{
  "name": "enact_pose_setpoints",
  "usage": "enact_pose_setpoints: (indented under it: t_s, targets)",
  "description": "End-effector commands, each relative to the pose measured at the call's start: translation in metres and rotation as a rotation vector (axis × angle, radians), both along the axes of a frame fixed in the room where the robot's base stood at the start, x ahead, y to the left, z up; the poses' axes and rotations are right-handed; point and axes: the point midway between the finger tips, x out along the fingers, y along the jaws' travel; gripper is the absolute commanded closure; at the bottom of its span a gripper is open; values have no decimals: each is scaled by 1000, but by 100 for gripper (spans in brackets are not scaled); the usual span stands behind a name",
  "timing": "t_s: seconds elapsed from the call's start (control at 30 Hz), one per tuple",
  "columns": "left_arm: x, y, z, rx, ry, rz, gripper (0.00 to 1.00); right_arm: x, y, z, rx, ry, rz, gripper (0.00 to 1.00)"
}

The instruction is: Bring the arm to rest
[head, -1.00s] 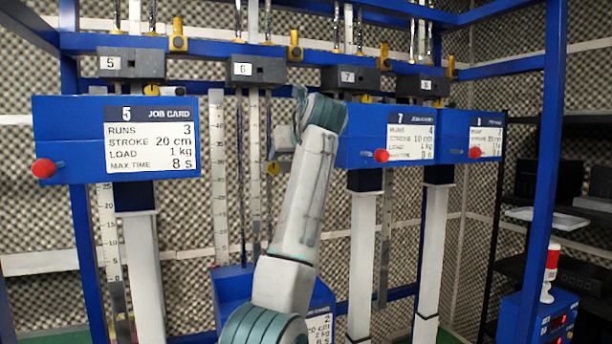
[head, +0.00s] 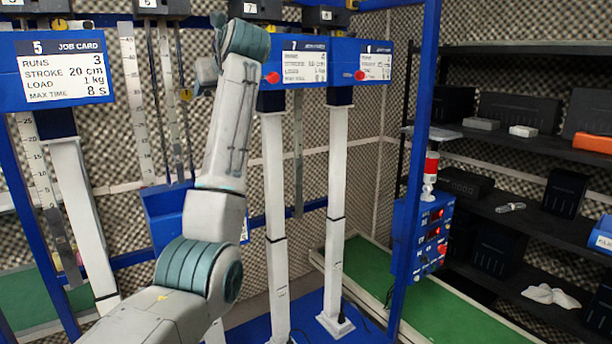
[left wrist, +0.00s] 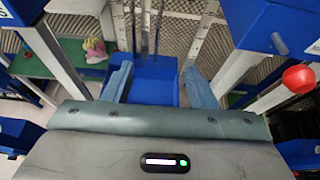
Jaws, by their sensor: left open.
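My left arm (head: 228,130) rises from the bottom left of the head view, and its upper end covers much of station 6. A small grey part of my left gripper (head: 207,72) shows beside the wrist; the rest is hidden. In the left wrist view my left gripper (left wrist: 159,86) has its two blue-grey fingers wide apart, with nothing between them. A blue box (left wrist: 152,68) lies beyond the fingers. My right gripper is in neither view.
Station 5's job card (head: 65,70) is left of my arm; station 7's red knob (head: 272,77) is close to its right. A blue control box (head: 430,235) with a red-and-white beacon (head: 430,170) and dark shelves (head: 540,145) stand right. A green surface (head: 440,305) lies low.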

Motion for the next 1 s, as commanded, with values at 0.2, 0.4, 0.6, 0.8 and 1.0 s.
enact_pose_setpoints:
  t_s: [0.2, 0.4, 0.6, 0.8, 1.0]
  targets:
    - [6, 9, -44, -99, -19, 33, 48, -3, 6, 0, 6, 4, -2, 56]
    - [10, 20, -101, -229, -45, 83, 48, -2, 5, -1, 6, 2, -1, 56]
    - [6, 36, -188, -422, -83, 176, 48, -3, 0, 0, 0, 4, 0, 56]
    - [-24, 57, -312, -693, -143, 342, 48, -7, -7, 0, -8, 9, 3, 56]
    - [-79, 74, -424, -945, -209, 540, 48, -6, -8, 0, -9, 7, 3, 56]
